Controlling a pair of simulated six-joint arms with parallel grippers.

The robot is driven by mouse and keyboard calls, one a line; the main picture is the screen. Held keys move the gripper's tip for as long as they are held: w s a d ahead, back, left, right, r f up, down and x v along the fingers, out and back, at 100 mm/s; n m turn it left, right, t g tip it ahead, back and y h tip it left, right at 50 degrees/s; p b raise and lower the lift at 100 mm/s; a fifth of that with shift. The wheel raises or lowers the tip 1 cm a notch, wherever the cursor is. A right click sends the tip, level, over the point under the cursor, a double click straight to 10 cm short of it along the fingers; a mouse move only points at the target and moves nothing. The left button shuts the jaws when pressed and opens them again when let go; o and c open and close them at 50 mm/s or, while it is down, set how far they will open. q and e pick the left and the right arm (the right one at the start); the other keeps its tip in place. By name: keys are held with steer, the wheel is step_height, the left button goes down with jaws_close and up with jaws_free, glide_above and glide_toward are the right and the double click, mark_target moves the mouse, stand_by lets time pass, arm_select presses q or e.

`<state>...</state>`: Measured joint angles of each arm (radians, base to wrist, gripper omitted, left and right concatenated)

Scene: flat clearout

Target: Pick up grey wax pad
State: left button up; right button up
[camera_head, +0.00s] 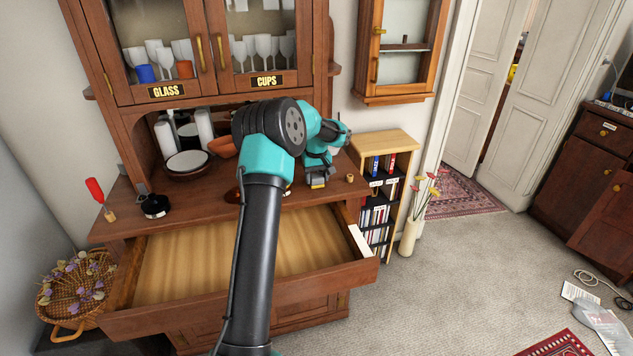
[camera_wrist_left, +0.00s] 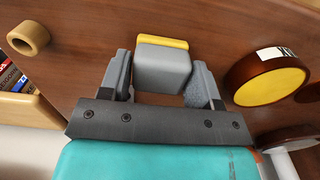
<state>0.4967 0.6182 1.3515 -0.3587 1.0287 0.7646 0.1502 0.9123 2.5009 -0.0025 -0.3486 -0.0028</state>
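The grey wax pad (camera_wrist_left: 163,66) is a small grey block with a yellow edge. In the left wrist view it sits between the two fingers of my left gripper (camera_wrist_left: 162,85), over the brown wooden counter. The fingers stand apart, one on each side, very close to the pad; whether they press on it I cannot tell. In the head view my left gripper (camera_head: 321,168) is low over the right part of the cabinet counter, and the pad (camera_head: 317,182) shows as a small grey and yellow patch beneath it. My right gripper is not in view.
A tan ring (camera_wrist_left: 28,38) and a round brown item with a yellow face (camera_wrist_left: 268,80) flank the pad. An open, empty drawer (camera_head: 180,257) juts out below the counter. A bookshelf (camera_head: 384,190) stands right of the cabinet. Bowls and plates (camera_head: 188,162) stand further left.

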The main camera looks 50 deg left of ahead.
mark_target(317, 176)
arm_select(q)
steer(key=c, duration=0.6)
steer(key=shift+o, duration=0.2)
steer(key=shift+r, duration=1.8)
steer(key=s+d+r, duration=0.1)
steer(key=s+d, duration=0.9)
steer(key=d, duration=0.2)
steer(key=shift+s+r, duration=0.15)
steer(key=shift+s, duration=0.15)
